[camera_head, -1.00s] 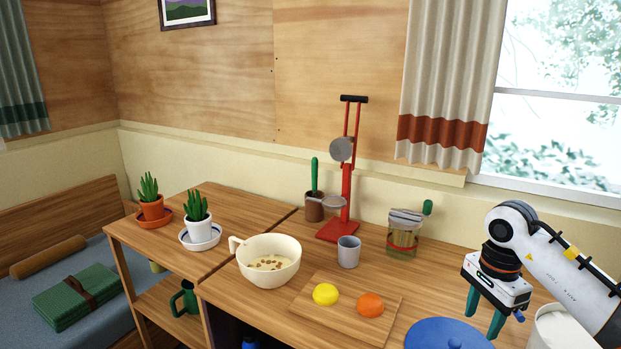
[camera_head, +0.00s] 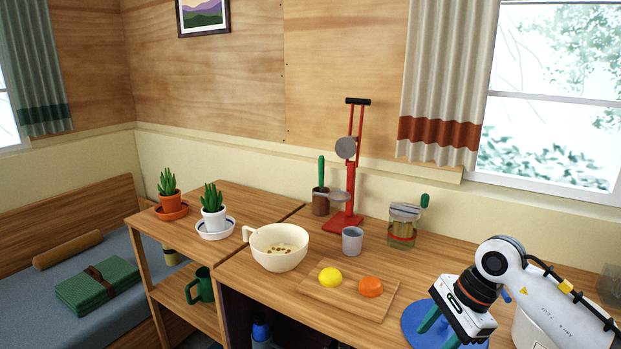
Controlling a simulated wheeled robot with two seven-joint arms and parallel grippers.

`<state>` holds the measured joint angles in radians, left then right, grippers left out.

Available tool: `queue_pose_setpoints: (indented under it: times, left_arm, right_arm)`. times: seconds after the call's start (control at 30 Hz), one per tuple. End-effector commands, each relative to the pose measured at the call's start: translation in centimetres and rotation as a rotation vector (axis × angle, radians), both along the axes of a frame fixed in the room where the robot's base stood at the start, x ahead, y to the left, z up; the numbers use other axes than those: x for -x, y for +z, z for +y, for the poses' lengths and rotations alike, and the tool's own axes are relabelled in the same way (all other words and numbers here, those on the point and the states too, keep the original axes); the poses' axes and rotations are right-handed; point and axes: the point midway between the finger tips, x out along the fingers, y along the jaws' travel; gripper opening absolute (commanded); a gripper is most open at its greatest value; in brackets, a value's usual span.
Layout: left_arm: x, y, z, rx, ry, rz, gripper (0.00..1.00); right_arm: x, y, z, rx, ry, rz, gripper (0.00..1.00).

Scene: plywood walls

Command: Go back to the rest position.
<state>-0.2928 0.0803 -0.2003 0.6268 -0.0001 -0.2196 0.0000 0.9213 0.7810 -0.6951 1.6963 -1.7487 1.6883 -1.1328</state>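My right gripper (camera_head: 438,332) is at the lower right, on the arm that comes in from the right. Its teal fingers point down in front of a round blue disc (camera_head: 411,326) on the table. The fingers stand apart and I see nothing between them; the body of the gripper hides part of them. Whether the fingers touch the disc, I cannot tell. My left gripper is not in view.
A cutting board (camera_head: 372,304) with a lemon (camera_head: 330,277) and an orange (camera_head: 371,287) lies left of the gripper. Behind stand a cream bowl (camera_head: 292,258), a grey cup (camera_head: 352,240), a red press (camera_head: 350,190) and a jar (camera_head: 403,228). A white container (camera_head: 523,333) is partly behind my arm.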

Motion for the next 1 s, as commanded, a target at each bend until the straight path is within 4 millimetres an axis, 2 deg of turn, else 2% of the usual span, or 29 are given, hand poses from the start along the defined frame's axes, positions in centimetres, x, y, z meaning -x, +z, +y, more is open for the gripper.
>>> queue_pose_setpoints:
  times: [0.17,0.27,0.37,0.4,0.47,0.57,0.63,0.7,0.77,0.87,0.9,0.93,1.0]
  left_arm:
    - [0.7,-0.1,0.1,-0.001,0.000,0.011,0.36]
    - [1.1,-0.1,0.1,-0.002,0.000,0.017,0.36]
    - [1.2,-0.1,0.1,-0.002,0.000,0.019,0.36]
    - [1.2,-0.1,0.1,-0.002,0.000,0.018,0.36]
    - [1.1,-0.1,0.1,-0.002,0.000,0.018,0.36]
    - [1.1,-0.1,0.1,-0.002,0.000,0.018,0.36]
    - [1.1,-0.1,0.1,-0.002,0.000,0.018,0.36]
    - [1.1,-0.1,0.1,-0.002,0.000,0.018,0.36]
    - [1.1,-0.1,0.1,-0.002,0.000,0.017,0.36]
    - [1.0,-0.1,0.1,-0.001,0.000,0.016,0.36]
    - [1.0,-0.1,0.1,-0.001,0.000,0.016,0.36]
    - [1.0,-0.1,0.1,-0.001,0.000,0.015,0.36]
    - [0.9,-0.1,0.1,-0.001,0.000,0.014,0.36]
  right_arm:
    - [1.1,-0.4,6.9,-0.293,-0.027,0.004,0.46]
    - [2.2,0.5,11.6,-0.534,-0.079,0.037,0.46]
    - [3.6,2.9,16.1,-0.855,-0.186,0.119,0.46]
    - [4.0,4.3,17.4,-0.995,-0.247,0.165,0.46]
    - [4.3,6.4,18.5,-1.198,-0.351,0.251,0.46]
    - [4.1,9.4,18.4,-1.518,-0.560,0.420,0.46]
    - [3.4,10.6,17.0,-1.725,-0.734,0.556,0.46]
    - [2.7,10.7,14.8,-1.914,-0.928,0.703,0.46]
    - [2.1,10.0,12.5,-2.059,-1.111,0.832,0.46]
    - [1.7,6.7,8.5,-2.262,-1.455,1.055,0.46]
    - [1.9,4.8,6.9,-2.327,-1.605,1.143,0.46]
    - [2.3,3.3,5.9,2.327,1.695,-1.186,0.46]
    - [3.7,-0.9,3.6,2.010,1.668,-1.112,0.46]
